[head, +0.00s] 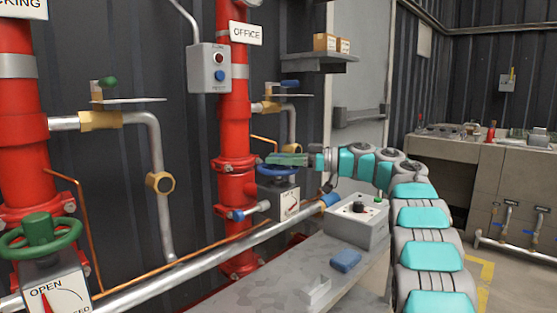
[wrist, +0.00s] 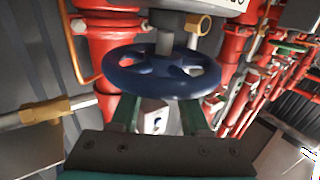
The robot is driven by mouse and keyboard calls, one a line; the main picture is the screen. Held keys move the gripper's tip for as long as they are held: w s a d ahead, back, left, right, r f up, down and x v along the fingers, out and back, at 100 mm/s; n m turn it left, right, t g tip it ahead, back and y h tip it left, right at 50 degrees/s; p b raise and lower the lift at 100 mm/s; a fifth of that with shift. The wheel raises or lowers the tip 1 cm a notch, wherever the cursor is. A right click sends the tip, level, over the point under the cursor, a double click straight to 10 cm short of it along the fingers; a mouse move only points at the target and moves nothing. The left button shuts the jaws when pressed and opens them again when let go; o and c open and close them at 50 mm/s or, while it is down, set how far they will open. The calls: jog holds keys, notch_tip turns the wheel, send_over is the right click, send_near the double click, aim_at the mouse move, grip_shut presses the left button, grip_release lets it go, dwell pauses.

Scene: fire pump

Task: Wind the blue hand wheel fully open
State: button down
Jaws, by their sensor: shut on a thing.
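The blue hand wheel (head: 275,170) sits on a grey valve box with a dial (head: 290,203), in front of the red pipe marked OFFICE. In the wrist view the blue hand wheel (wrist: 163,84) fills the upper middle, with its spokes and centre stem showing. My gripper (head: 287,159) reaches the wheel from the right, and its green fingers hide part of the rim. In the wrist view my gripper (wrist: 161,112) has its two fingers at the near rim and is shut on the wheel. The dial's reading is too small to tell.
A green hand wheel (head: 40,232) on a box marked OPEN stands at the left. A grey control box (head: 355,222) and a blue block (head: 345,261) sit on the grey bench (head: 270,298) below my arm. A silver pipe (head: 180,275) crosses in front.

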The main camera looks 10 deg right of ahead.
jog(key=shift+r, duration=0.2)
dwell(0.4)
jog(key=shift+c, duration=1.9)
grip_release()
jog(key=shift+f, duration=0.1)
jog(key=v, duration=0.7)
jog(key=shift+d, duration=0.35)
